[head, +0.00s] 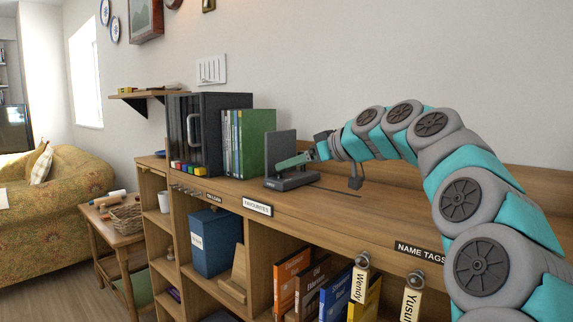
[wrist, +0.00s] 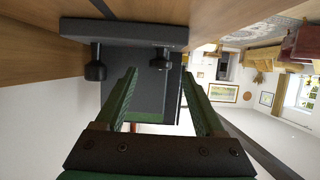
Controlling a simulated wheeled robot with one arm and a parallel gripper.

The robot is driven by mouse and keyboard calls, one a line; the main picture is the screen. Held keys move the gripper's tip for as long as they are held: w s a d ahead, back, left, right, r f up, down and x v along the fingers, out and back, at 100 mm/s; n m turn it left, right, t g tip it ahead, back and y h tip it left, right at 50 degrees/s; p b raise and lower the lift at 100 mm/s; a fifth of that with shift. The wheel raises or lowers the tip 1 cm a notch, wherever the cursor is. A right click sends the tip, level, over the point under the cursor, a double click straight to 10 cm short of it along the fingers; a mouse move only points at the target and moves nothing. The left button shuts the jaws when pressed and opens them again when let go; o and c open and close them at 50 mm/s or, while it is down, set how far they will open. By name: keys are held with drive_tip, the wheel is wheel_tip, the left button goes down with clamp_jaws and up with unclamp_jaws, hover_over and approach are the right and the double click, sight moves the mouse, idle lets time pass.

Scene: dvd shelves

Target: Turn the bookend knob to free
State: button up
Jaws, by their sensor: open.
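The dark grey bookend (head: 281,146) stands on the shelf top, to the right of a green case. In the wrist view its base (wrist: 125,32) runs across the top, with its dark upright plate (wrist: 143,92) behind my fingers. A small dark knob (wrist: 160,61) on the base lies between the lines of my fingertips, apart from both. A larger dark post (wrist: 96,68) sits to its left, outside the fingers. My gripper (head: 284,164) has green fingers, also seen in the wrist view (wrist: 159,73). It is open and empty in front of the plate. Knob markings cannot be read.
Upright cases (head: 234,142) and a black box file (head: 181,135) stand left of the bookend. A narrow slot (head: 337,191) runs right of it in the wood. Books and hanging name tags (head: 360,282) are below.

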sight(286, 180)
drive_tip(key=shift+x, duration=1.55)
clamp_jaws()
